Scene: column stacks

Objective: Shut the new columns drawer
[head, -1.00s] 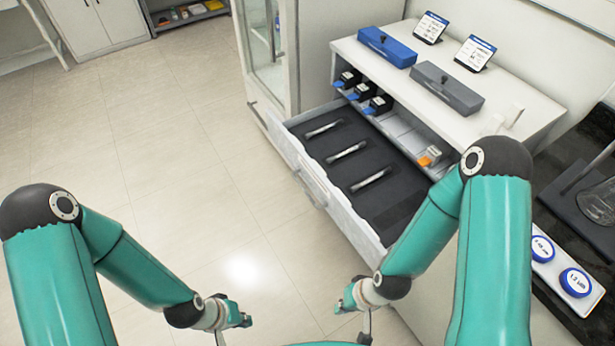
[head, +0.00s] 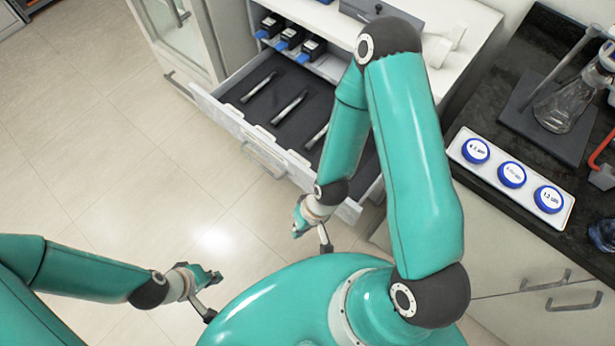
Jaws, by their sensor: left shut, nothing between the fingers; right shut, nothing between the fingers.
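The columns drawer (head: 224,118) is pulled open from the white cabinet, its front facing the lower left. Several slim metal columns (head: 289,107) lie in its dark lining. A pale bar handle (head: 262,161) sits on the drawer front. My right arm covers the drawer's right part. My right gripper (head: 312,240) is shut and empty, just in front of the drawer's right end; I cannot tell whether it touches. My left gripper (head: 208,296) is shut and empty over the floor at lower left, apart from the drawer.
Blue-capped black items (head: 291,40) stand on a shelf behind the drawer. A grey box (head: 381,10) lies on the cabinet top. At right, a dark counter (head: 480,120) holds a white tray (head: 566,207) of blue-lidded containers and a flask (head: 566,105). Floor left of the drawer is clear.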

